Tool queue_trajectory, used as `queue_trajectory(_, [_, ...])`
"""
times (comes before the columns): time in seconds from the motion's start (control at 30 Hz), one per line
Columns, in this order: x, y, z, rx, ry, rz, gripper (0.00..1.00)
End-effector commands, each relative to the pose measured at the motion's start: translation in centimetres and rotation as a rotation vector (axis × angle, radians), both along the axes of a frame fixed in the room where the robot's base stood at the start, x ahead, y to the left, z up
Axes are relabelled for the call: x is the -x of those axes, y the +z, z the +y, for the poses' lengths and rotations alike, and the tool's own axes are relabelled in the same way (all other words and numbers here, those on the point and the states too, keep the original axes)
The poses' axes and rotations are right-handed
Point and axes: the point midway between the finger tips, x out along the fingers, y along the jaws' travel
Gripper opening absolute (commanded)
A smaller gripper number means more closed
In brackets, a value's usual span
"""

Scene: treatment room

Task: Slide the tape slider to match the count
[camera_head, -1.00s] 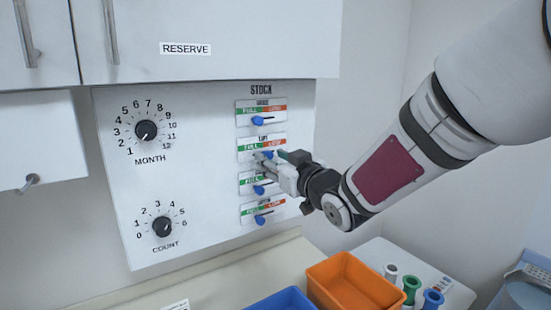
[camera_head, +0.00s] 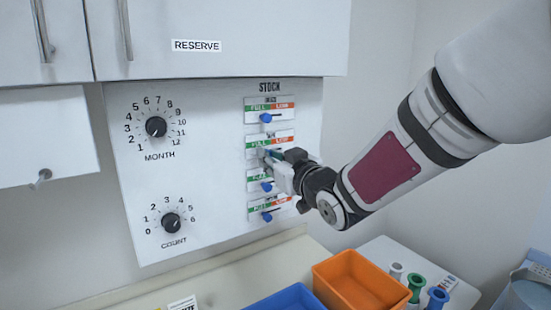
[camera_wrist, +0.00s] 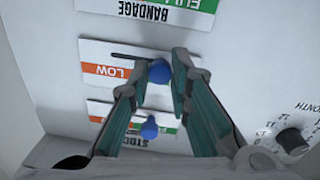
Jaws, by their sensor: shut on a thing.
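The tape slider is the second strip (camera_head: 284,141) under STOCK, with a green FULL side at left and a red LOW side at right. My gripper (camera_head: 268,156) is at this slider. In the upside-down wrist view, the blue tape knob (camera_wrist: 159,71) sits between my fingertips (camera_wrist: 160,63), which are shut on it. The slot (camera_wrist: 125,56) runs from the knob toward the LOW side. The right finger hides most of the FULL side. The count dial (camera_head: 171,223), numbered 0 to 6, is at the panel's lower left; its pointer is too small to read surely.
Other blue knobs sit close above (camera_head: 266,118) and below (camera_head: 266,187) my gripper. The month dial (camera_head: 156,127) is at upper left. A RESERVE cabinet (camera_head: 240,58) overhangs the panel. An orange bin (camera_head: 322,281) and a blue bin (camera_head: 262,304) stand below.

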Motion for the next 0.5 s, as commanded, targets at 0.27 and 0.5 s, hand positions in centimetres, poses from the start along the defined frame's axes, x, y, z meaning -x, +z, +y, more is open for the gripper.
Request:
queue_trajectory(0.27, [0.34,-0.08,0.55,0.003,0.010,0.000,0.00])
queue_trajectory(0.5, [0.29,-0.05,0.46,0.003,0.008,-0.001,0.39])
